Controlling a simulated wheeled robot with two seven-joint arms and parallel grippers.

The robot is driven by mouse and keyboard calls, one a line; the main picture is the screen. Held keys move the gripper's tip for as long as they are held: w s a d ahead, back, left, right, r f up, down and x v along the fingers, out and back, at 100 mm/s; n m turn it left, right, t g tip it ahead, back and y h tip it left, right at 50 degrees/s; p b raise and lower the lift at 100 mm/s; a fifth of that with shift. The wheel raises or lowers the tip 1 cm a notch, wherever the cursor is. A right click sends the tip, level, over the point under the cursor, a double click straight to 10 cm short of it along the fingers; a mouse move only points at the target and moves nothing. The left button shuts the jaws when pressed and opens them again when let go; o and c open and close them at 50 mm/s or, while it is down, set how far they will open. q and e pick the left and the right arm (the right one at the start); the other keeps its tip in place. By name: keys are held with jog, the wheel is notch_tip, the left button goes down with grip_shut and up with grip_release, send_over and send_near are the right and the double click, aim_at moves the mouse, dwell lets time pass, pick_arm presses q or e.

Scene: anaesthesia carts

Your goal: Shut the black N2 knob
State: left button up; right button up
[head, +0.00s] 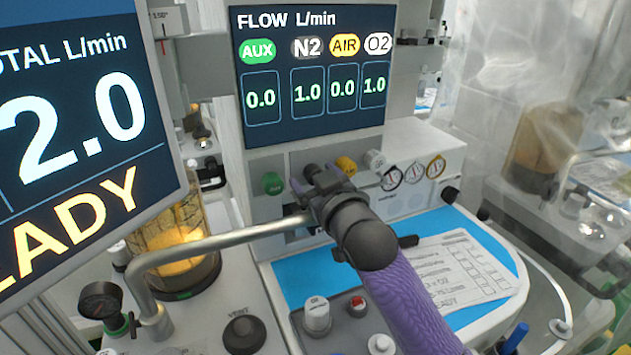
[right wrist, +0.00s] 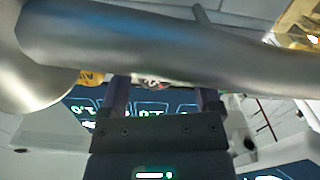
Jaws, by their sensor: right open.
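The flow display (head: 310,75) reads N2 1.0, AUX 0.0, AIR 0.0 and O2 1.0. Below it is a row of knobs: green (head: 272,183), a dark one that seems to be the black N2 knob (head: 312,170), yellow (head: 346,165) and white (head: 375,160). My right gripper (head: 318,183) is open right in front of the dark knob and partly covers it. Contact cannot be told. In the right wrist view, its two fingers (right wrist: 163,93) stand apart, with the yellow knob (right wrist: 90,77) beside them. The left gripper is not in view.
A bent metal pipe (head: 225,240) runs toward the gripper and crosses close before the right wrist camera (right wrist: 150,40). A large monitor (head: 80,120) fills the left. A paper sheet (head: 455,270) lies on the blue worktop (head: 290,287).

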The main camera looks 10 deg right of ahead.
jog(key=shift+s+d, duration=0.1)
jog(key=shift+c, duration=0.6)
jog(key=c, duration=0.5)
jog(key=shift+d, duration=0.1)
grip_shut()
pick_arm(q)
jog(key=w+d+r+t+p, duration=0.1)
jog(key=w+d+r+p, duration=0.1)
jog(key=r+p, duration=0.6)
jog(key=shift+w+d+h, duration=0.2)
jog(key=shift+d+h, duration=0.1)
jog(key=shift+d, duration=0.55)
pick_arm(e)
jog(key=shift+m, duration=3.9)
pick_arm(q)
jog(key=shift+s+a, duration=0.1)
pick_arm(e)
jog(key=o, duration=0.6)
grip_release()
